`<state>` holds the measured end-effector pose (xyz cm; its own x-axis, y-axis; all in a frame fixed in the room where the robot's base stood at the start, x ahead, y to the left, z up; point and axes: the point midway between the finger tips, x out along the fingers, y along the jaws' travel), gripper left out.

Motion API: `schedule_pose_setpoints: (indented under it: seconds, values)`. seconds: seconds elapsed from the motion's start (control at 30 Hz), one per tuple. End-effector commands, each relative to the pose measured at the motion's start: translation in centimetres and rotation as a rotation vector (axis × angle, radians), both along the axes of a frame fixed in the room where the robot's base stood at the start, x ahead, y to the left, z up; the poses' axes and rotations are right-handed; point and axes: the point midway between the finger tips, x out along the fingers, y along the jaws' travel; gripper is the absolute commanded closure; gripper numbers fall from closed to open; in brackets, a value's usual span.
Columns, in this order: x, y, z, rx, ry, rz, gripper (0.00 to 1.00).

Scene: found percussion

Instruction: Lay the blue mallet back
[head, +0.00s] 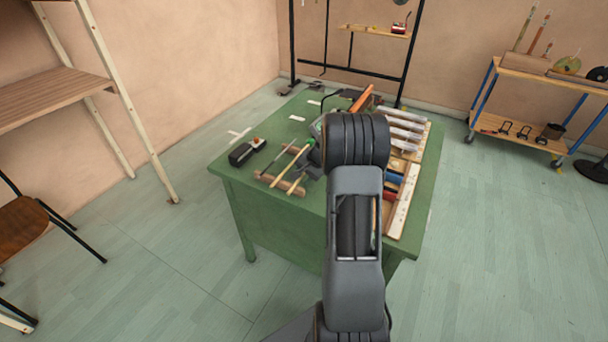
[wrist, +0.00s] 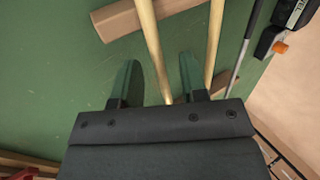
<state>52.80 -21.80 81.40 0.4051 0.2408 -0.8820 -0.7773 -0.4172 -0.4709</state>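My gripper (wrist: 158,75) is open in the wrist view, its two fingers on either side of a pale wooden mallet handle (wrist: 150,40), with gaps on both sides. A second pale handle (wrist: 214,40) runs outside the right finger. The handles cross the wooden bars of a rack (wrist: 125,20) on the green table. In the head view the rack (head: 268,179) stands near the table's left front, with the pale handles (head: 285,165) across it. My arm hides most of the gripper there. No blue mallet head can be made out; the far ends are hidden or out of frame.
A thin dark rod (wrist: 242,55) lies right of the handles in the wrist view. Metal bars on a wooden frame (head: 401,215) fill the table's right side. The table's front-left corner is clear.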

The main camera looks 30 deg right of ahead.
Motion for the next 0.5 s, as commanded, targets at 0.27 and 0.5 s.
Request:
schedule_pose_setpoints:
  seconds: [0.27, 0.5]
  values:
    - [-0.6, -0.5, 1.5, -0.001, -0.003, -0.001, 0.6]
    - [-2.6, -1.6, 5.8, -0.003, -0.004, -0.002, 0.6]
